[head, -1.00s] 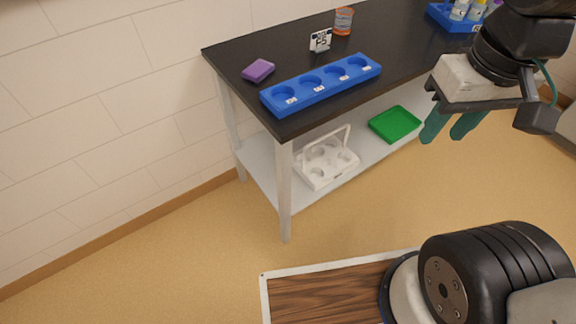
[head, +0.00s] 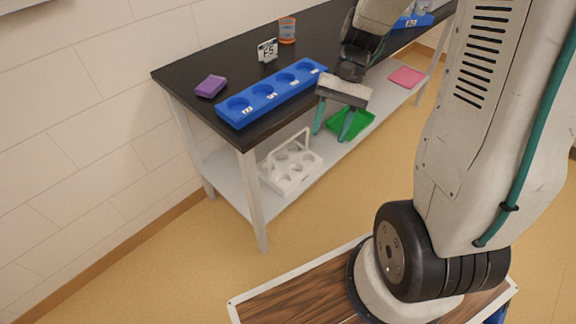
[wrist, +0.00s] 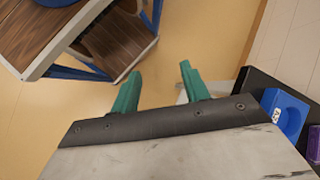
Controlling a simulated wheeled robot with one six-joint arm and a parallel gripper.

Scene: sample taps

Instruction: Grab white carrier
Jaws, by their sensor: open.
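The white carrier (head: 291,168) stands on the table's lower shelf in the head view. It has several round holes and an upright loop handle (head: 289,147). My gripper (head: 333,133) is open and empty, with green fingers pointing down. In the head view it appears to the right of the carrier and higher, in front of the table's edge and partly over the green tray. In the wrist view my gripper (wrist: 160,88) shows its two fingers apart with bare floor between them. A pale piece behind the right finger there is too hidden to identify.
A blue rack (head: 272,93) with several round wells, a purple block (head: 211,86), a number sign (head: 267,51) and an orange cup (head: 287,31) are on the black tabletop (head: 185,71). A green tray (head: 362,124) and pink tray (head: 407,77) lie on the lower shelf. A table leg (head: 252,200) stands near the carrier.

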